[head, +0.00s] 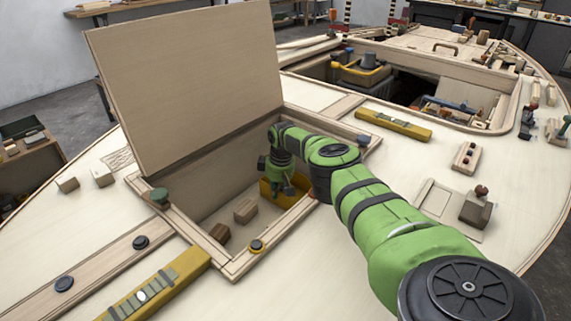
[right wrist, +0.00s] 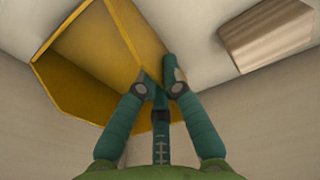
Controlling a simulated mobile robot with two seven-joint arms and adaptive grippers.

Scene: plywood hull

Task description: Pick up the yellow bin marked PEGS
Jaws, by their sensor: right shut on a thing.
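The yellow bin (head: 267,190) is inside the open hatch compartment, partly hidden behind my right arm. In the right wrist view the yellow bin (right wrist: 95,65) shows its open inside and one wall. No PEGS marking can be read. My right gripper (head: 285,190) reaches down into the compartment at the bin. In the right wrist view the fingers of my right gripper (right wrist: 162,85) are closed together on the bin's near wall edge. My left gripper is not in view.
The compartment also holds a wooden block (head: 245,211) and a darker block (head: 220,233). A raised hatch lid (head: 190,85) stands at the back left. A second opening (head: 430,95) lies at the back right.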

